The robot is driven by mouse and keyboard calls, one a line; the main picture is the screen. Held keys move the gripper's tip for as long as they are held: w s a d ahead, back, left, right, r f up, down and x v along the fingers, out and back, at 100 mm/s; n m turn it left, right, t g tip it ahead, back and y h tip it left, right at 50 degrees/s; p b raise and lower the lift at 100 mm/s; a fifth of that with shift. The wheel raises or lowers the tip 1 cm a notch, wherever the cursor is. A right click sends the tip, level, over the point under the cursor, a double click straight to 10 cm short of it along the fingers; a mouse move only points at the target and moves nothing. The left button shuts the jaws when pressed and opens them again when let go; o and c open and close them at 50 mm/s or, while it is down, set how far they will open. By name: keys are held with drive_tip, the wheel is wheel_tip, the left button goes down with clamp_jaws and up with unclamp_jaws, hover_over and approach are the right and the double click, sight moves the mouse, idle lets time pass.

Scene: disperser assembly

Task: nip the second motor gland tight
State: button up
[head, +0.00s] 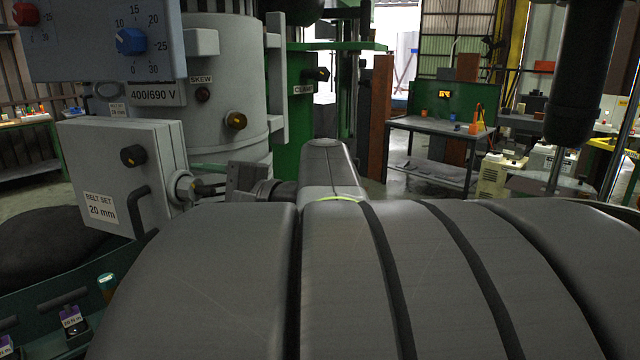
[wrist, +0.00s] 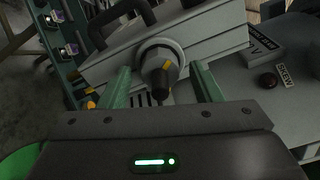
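A grey motor terminal box (head: 112,180) with a "BELT SET 20 mm" label stands at left in the head view. A gland (head: 182,187) sticks out of its right side. In the wrist view, the gland (wrist: 160,54) is a pale nut on the box wall (wrist: 215,35), with a dark stub carrying a yellow mark. My gripper (head: 222,185) is beside the gland in the head view. In the wrist view, its two green fingers (wrist: 160,76) are open, one on each side of the gland, with visible gaps. Whether any other gland exists is hidden.
A grey drum (head: 225,90) with lamps and a "SKEW" label stands behind my gripper. A control panel (head: 105,40) with dials hangs above the box. Purple-tagged items (head: 72,320) sit in a green rack at lower left. A workbench (head: 440,125) stands farther off.

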drive_tip(key=b+v, duration=0.1)
drive_tip(key=v, duration=1.2)
drive_tip(key=shift+d+b, duration=0.35)
drive_tip(key=shift+d, duration=0.05)
idle(0.3)
drive_tip(key=shift+p+x, duration=0.8)
drive_tip(key=shift+x, duration=5.85)
drive_tip(key=shift+s, duration=0.1)
